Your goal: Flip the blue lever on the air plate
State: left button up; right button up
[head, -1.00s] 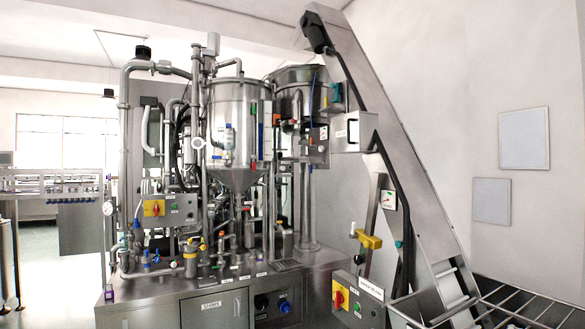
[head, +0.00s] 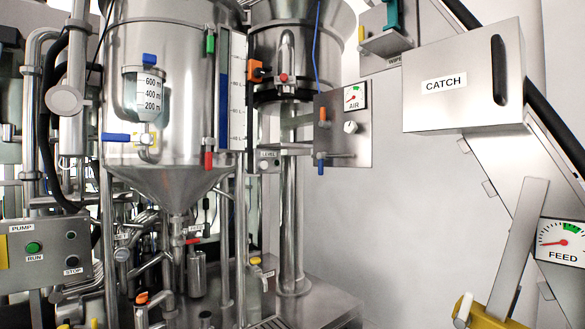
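The grey air plate (head: 361,150) stands right of the steel hopper, with a gauge (head: 355,95) labelled AIR at its upper right. The blue lever (head: 321,167) is at the plate's lower left, on a small horizontal pipe, and hangs straight down. An orange handle (head: 323,115) sits above it and a white knob (head: 350,128) is on the plate's face. The gauge needle is red; its exact reading is too small to tell. Neither of my grippers is in view.
A steel box (head: 465,90) labelled CATCH and the conveyor stand to the right. A tank (head: 180,110) with a blue-handled valve is at left, and a PUMP panel (head: 45,255) is at lower left. The wall below the air plate looks clear.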

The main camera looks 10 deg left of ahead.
aim_at(320, 156)
jog(key=i+j+u, duration=0.25)
jog(key=i+j, duration=0.35)
jog(key=j, duration=0.3)
jog(key=i+j+u, duration=0.3)
jog(key=i+j, duration=0.35)
jog(key=j, duration=0.15)
